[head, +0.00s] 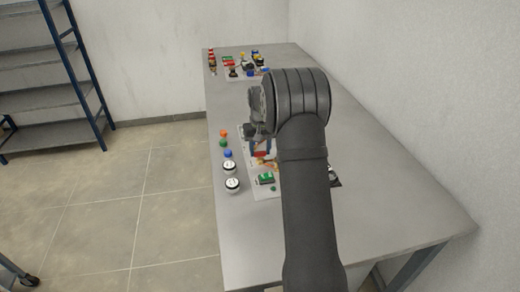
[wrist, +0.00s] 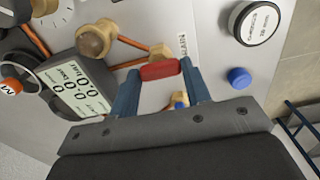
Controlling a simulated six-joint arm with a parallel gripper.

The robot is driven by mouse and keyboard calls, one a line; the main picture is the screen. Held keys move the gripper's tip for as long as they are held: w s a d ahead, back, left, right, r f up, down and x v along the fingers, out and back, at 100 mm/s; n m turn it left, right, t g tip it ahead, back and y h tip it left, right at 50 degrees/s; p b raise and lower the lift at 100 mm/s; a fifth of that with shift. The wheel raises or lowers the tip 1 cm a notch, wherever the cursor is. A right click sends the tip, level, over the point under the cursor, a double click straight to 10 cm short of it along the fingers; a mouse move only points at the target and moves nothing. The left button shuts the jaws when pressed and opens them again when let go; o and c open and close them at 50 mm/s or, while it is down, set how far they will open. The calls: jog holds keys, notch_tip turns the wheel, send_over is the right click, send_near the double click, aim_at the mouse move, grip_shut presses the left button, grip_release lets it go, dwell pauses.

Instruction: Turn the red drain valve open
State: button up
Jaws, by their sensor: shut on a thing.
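The red drain valve handle (wrist: 159,70) shows in the wrist view next to a label reading "DRAIN". My gripper (wrist: 160,80) has its two blue fingers on either side of the red handle and is shut on it. The brass valve body (wrist: 160,52) sits just beyond the handle, on a copper-coloured pipe. In the head view my arm and wrist hide most of the valve and the fingers; a small red patch (head: 262,153) shows beside my wrist.

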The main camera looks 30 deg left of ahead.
aim_at(260, 152)
dwell(0.3)
jog(key=o, duration=1)
notch_tip(260, 152, up, 17)
jog(key=shift+r, duration=0.2)
notch_tip(260, 152, down, 17)
jog(key=shift+f, duration=0.2)
dwell(0.6)
jog(key=shift+r, duration=0.1)
